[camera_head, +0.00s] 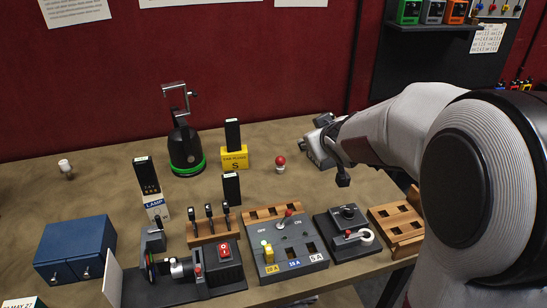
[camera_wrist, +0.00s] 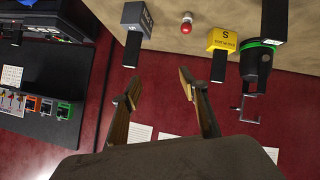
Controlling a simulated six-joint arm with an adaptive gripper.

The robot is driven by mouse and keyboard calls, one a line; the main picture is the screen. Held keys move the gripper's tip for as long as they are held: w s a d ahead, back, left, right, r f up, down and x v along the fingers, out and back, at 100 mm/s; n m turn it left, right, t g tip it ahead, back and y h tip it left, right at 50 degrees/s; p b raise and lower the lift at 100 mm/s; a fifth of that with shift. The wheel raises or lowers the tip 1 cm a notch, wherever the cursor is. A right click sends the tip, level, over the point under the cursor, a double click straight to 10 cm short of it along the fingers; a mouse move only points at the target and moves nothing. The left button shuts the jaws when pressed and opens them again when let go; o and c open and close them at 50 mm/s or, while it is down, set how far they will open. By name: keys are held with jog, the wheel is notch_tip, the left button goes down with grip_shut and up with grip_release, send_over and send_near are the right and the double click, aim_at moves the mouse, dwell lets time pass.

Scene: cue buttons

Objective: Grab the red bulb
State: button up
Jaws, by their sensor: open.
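The red bulb (camera_head: 280,161) stands on the wooden table on a small pale base, right of the yellow block. In the wrist view the red bulb (camera_wrist: 186,27) is near the top edge, beyond my fingertips and clear of them. My gripper (camera_wrist: 158,76) is open and empty, with its two fingers spread apart. In the head view my arm comes in from the right, and I cannot make out the fingers clearly there.
The yellow block (camera_head: 234,157) with a black piece on top stands left of the bulb. A black stand with a green ring (camera_head: 188,167) is farther left. Switch boxes (camera_head: 286,243) and a blue cabinet (camera_head: 76,249) line the front. Bare table lies in front of the bulb.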

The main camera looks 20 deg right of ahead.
jog(key=w+f+n+t+y, duration=0.1)
jog(key=w+f+n+y, duration=0.1)
jog(key=w+f, duration=0.55)
jog(key=n+y, duration=0.2)
jog(key=y, duration=0.3)
send_near(284, 161)
jog(key=w, duration=0.1)
jog(key=w+a, duration=0.1)
jog(key=w, duration=0.1)
jog(key=shift+a+f, duration=0.4)
jog(key=shift+f, duration=0.55)
jog(key=shift+w, duration=0.15)
jog(key=shift+x, duration=1.2)
jog(key=shift+x, duration=2.6)
jog(key=shift+d+r, duration=0.1)
jog(key=shift+r, duration=0.05)
jog(key=c, duration=1)
